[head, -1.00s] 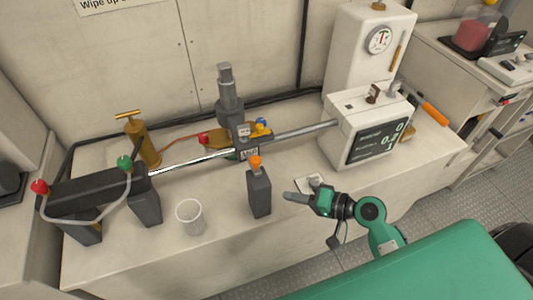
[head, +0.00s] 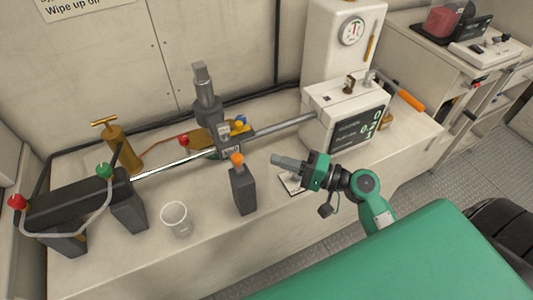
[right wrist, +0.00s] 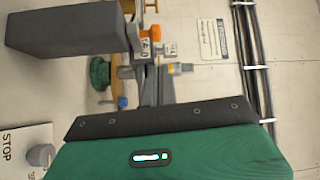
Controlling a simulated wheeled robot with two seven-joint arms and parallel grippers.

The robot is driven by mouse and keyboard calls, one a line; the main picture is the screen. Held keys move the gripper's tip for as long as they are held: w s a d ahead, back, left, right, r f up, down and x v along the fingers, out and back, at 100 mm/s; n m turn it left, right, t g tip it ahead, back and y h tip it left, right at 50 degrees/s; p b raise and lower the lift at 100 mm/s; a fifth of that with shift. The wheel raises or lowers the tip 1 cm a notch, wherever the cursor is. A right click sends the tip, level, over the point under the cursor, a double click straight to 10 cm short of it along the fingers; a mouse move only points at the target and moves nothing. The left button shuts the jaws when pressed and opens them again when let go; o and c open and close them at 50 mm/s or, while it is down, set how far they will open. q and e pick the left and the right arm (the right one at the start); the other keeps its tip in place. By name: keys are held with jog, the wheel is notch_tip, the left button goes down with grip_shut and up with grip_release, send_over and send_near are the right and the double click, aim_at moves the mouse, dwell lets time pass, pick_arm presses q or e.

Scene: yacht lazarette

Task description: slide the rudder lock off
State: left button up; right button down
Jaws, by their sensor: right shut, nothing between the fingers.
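A polished rod (head: 180,164) runs from the dark cylinder (head: 80,198) at left to a grey block with a small label (head: 229,147). A thicker grey bar (head: 283,126) goes on to the white display box (head: 345,118). I cannot tell for certain which piece is the rudder lock; the labelled block also shows in the right wrist view (right wrist: 144,50). My right gripper (head: 283,160) is shut and empty, in front of the bar and right of the orange-capped dark bottle (head: 243,190), apart from both. My left gripper is out of view.
The bottle stands close in the right wrist view (right wrist: 65,28). A clear cup (head: 176,219) stands at the bench front, a brass pump (head: 118,145) at the back left. A white card (head: 292,183) marked STOP in the wrist view lies below my gripper. An orange handle (head: 408,98) sticks out at right.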

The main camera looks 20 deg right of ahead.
aim_at(235, 158)
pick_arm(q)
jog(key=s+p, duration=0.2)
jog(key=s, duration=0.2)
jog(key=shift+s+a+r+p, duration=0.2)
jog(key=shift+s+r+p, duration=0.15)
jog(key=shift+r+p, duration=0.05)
pick_arm(e)
jog(key=x, duration=0.9)
jog(key=shift+s+f, duration=0.1)
